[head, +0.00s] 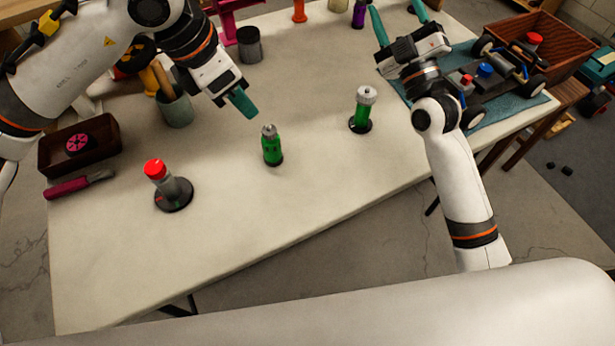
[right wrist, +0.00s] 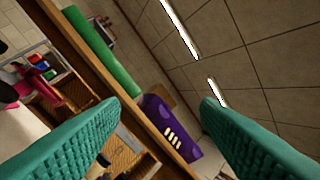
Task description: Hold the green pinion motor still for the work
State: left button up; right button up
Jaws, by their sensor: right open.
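A small green motor (head: 271,150) with a grey top stands upright near the middle of the white table. A second green piece (head: 361,116) with a wide silver cap stands on a dark round base to its right. I cannot tell for sure which is the pinion motor. My left gripper (head: 241,103) points down with its teal fingers just above and left of the nearer green motor, apart from it. Its fingers overlap, so its opening is hidden. My right gripper (head: 397,16) is open and empty, pointing away over the far right of the table. Its spread fingers also show in the right wrist view (right wrist: 155,108).
A red-capped grey piece (head: 175,190) stands on a dark disc at front left. A dark tray (head: 105,148), a red-handled tool (head: 75,185) and a tool cup (head: 175,108) lie left. The car chassis (head: 500,75) is on a blue mat at right. The front table is clear.

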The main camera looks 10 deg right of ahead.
jog(key=s+a+r+m+y, duration=0.1)
jog(key=s+a+r+y, duration=0.15)
jog(key=a, duration=0.25)
jog(key=m+g+y, duration=0.2)
jog(key=m+g, duration=0.4)
jog(key=g, duration=0.2)
send_near(267, 141)
jog(key=shift+w+d+f, duration=0.1)
jog(key=shift+d+f, duration=0.1)
jog(key=shift+f, duration=0.35)
jog(key=shift+w+d+f, duration=0.1)
jog(key=shift+d+f, duration=0.1)
jog(key=shift+f, duration=0.35)
jog(key=x, duration=1.2)
jog(key=shift+f, duration=0.25)
jog(key=shift+d, duration=0.1)
jog(key=shift+c, duration=0.3)
